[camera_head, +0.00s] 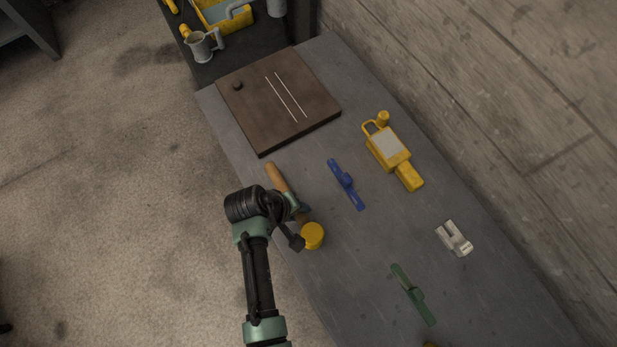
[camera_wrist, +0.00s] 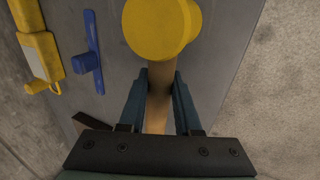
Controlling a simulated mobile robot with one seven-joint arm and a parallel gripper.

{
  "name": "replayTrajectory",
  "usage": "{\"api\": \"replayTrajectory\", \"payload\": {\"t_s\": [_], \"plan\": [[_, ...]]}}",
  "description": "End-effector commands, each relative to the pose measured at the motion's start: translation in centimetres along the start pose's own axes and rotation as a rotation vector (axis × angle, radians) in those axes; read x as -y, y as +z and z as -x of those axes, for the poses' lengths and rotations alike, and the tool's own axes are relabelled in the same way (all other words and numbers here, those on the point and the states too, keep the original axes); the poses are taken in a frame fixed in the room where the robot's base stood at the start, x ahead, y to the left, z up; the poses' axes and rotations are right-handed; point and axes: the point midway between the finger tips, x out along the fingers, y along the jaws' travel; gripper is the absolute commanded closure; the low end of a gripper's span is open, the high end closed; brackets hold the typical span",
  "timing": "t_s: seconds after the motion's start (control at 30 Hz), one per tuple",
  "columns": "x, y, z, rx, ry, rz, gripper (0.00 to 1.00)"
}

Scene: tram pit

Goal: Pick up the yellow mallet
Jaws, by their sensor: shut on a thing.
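The yellow mallet has a yellow head (camera_head: 312,236) and a tan wooden handle (camera_head: 279,178). It is at the left edge of the grey bench, and part of it is hidden behind my wrist in the head view. My gripper (camera_head: 297,208) is shut on the handle just below the head. In the wrist view the yellow head (camera_wrist: 162,27) is at the top, and the handle runs down between the two fingers of my gripper (camera_wrist: 161,80). I cannot tell whether the mallet touches the bench.
On the grey bench (camera_head: 350,270) are a brown board (camera_head: 240,110), a blue tool (camera_head: 346,184), a yellow device (camera_head: 390,148), a metal piece (camera_head: 455,238) and a green tool (camera_head: 412,294). A wall runs along the right. A dark stand with a yellow box (camera_head: 215,16) and mug (camera_head: 201,46) adjoins the far end.

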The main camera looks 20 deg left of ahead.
Motion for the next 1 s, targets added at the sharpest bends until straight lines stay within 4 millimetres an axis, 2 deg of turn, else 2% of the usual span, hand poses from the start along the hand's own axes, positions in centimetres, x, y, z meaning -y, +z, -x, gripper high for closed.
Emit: {"api": "replayTrajectory", "payload": {"t_s": [0.53,0.67,1.0], "plan": [[-0.3,-0.1,0.6,-0.003,0.003,-0.001,1.00],[-1.0,-0.2,2.2,-0.005,0.003,-0.003,1.00],[-3.3,-0.2,7.7,-0.005,0.003,-0.002,1.00]]}}
